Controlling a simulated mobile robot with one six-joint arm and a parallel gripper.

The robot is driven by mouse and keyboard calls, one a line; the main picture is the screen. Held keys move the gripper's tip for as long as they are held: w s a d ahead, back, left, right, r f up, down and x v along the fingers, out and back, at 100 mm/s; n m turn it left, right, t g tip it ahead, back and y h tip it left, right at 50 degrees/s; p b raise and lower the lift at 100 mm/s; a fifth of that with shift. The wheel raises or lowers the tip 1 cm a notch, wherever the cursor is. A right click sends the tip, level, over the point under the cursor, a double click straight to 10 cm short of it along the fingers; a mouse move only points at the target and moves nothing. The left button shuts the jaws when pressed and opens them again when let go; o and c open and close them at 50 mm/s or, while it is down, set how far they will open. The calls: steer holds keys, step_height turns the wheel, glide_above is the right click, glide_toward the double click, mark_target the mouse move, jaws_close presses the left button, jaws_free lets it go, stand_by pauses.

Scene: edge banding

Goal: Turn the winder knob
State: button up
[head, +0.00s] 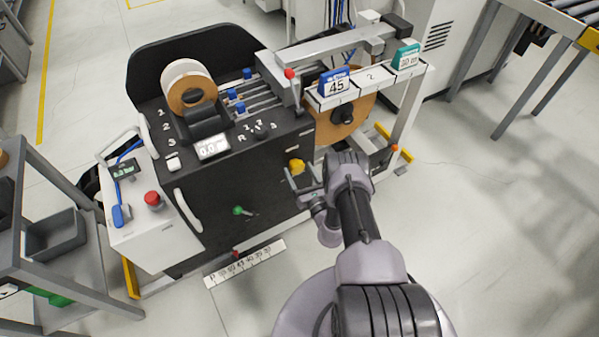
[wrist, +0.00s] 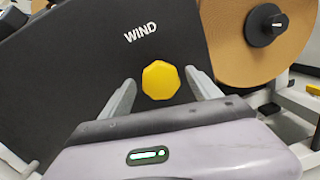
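The winder knob (wrist: 161,80) is yellow and many-sided, set on the black machine panel below the white word WIND. It also shows in the head view (head: 296,166) on the machine's front, near the lower end of the large roll. My gripper (wrist: 160,90) is open in the wrist view, with one finger on each side of the knob and a visible gap on both sides. I cannot tell how deep the fingertips reach beside it. In the head view my gripper (head: 300,184) is at the panel just below the knob, partly hidden by my own wrist.
A large brown roll (wrist: 262,45) with a black hub stands right of the knob. A white box with a red button (head: 152,198) stands at left.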

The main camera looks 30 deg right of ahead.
steer(key=s+f+p, duration=0.1)
steer(key=s+p, duration=0.3)
steer(key=s, duration=1.3)
steer(key=shift+s+a+p, duration=0.2)
steer(key=shift+a+p, duration=0.1)
steer(key=shift+a, duration=0.15)
